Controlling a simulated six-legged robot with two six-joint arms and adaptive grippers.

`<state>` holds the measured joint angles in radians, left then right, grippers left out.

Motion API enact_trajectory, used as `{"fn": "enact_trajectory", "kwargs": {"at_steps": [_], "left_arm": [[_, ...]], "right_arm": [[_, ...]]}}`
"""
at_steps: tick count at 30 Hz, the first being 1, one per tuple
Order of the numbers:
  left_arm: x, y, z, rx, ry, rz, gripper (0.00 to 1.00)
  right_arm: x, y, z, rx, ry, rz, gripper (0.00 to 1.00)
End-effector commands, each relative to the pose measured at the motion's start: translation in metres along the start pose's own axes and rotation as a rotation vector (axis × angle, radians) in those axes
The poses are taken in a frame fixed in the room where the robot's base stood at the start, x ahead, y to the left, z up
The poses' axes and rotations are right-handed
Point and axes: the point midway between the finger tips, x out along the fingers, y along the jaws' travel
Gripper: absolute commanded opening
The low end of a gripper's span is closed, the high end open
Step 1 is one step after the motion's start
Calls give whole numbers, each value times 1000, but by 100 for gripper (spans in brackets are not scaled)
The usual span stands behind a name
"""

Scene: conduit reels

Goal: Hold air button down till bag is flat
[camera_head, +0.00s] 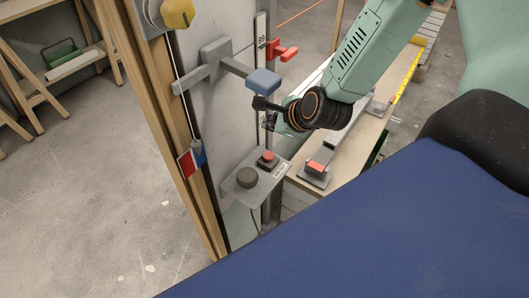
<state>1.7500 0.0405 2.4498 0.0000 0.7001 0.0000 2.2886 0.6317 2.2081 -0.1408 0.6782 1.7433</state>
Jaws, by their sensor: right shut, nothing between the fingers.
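A grey control box (256,176) is fixed low on the upright panel. It carries a red button (267,158) on a dark base and a round dark knob (247,177); I cannot tell for certain which is the air button. My right gripper (266,115) is shut and empty, above the red button and apart from it, just below a blue-ended bar. The arm hides part of the panel's right side. I cannot make out a bag. My left gripper is not in view.
A grey bar with a blue end (263,82) and a red handle (283,53) stick out from the panel (203,115). A yellow knob (178,13) sits above. A wooden bench (350,150) with a grey clamp bar stands behind my arm.

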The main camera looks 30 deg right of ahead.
Motion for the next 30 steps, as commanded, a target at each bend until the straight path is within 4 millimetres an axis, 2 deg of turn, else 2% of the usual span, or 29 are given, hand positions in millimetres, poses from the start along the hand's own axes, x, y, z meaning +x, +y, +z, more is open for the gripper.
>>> {"fn": "enact_trajectory", "kwargs": {"at_steps": [17, 23, 30], "left_arm": [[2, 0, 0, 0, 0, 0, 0], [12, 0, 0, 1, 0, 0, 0], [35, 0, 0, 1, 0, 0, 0]], "right_arm": [[2, 1, -1, 43, 0, 1, 0], [13, 8, -6, 39, -1, 2, 0], [34, 24, -20, 40, 0, 2, 0]]}}
